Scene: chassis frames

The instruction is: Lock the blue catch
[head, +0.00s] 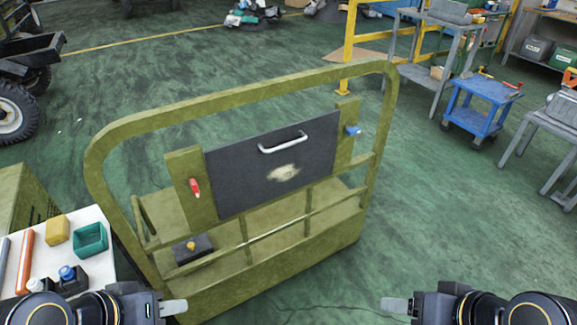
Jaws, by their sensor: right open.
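The blue catch (353,131) is a small blue knob on the olive post at the right edge of a dark panel (235,176). The panel stands in an olive chassis frame (132,127) and has a silver handle. A red catch (195,188) sits on the left post and looks upright; the blue one looks roughly level. My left gripper (174,307) is at the bottom left, apart from the frame; its finger gap is hidden. My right gripper (393,304) is open and empty at the bottom right, well below the blue catch and touching nothing.
A white table (103,265) at left holds a teal bin (90,239), a yellow block (57,230) and other small parts. A dark box with a yellow knob (192,247) sits inside the frame. The floor right of the frame is clear up to a blue cart (478,107).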

